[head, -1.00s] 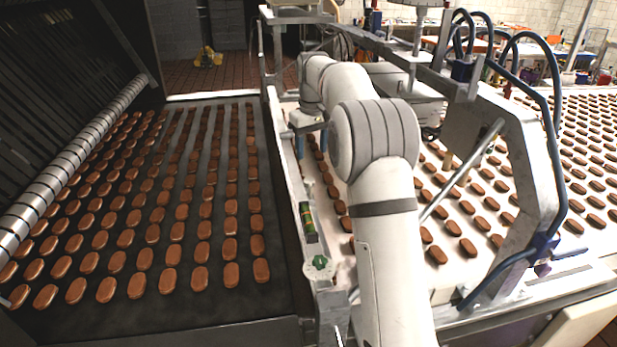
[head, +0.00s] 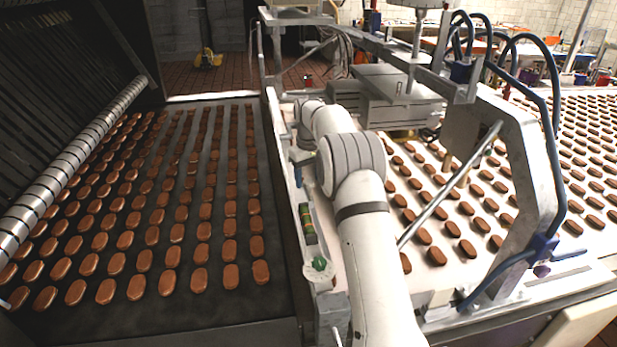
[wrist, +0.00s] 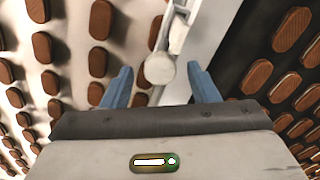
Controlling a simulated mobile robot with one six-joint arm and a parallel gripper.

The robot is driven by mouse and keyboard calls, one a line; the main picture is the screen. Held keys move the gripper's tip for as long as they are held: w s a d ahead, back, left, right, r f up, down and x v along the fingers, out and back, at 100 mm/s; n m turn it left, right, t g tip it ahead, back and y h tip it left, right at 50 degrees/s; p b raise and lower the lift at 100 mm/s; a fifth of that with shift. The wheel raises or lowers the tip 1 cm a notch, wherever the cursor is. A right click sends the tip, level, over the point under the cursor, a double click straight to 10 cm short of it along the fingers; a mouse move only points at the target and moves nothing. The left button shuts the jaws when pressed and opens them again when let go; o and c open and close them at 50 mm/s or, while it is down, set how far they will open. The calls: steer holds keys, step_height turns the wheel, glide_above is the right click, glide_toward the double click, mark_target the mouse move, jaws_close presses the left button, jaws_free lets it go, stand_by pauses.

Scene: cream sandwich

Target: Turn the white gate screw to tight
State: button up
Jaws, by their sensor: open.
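The white gate screw (wrist: 160,69) shows in the wrist view as a pale round knob on a short shaft, beside a light metal rail (wrist: 205,40). My gripper (wrist: 159,72) is open, with one blue finger to the left of the knob and one to its right. Gaps show between the knob and both fingers; I cannot tell how far the fingertips reach along it in depth. In the head view my gripper (head: 297,165) is at the rail between the two belts, partly hidden by my arm. I cannot make out the white screw there.
A dark belt (head: 286,290) with rows of brown biscuits lies left of the rail, and a white belt (head: 440,280) with more lies right. A green-and-white knob (head: 319,268) and a green-orange piece (head: 306,222) sit on the rail's near part. A metal frame (head: 530,170) stands right.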

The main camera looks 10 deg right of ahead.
steer(key=shift+f, duration=0.3)
steer(key=c, duration=1)
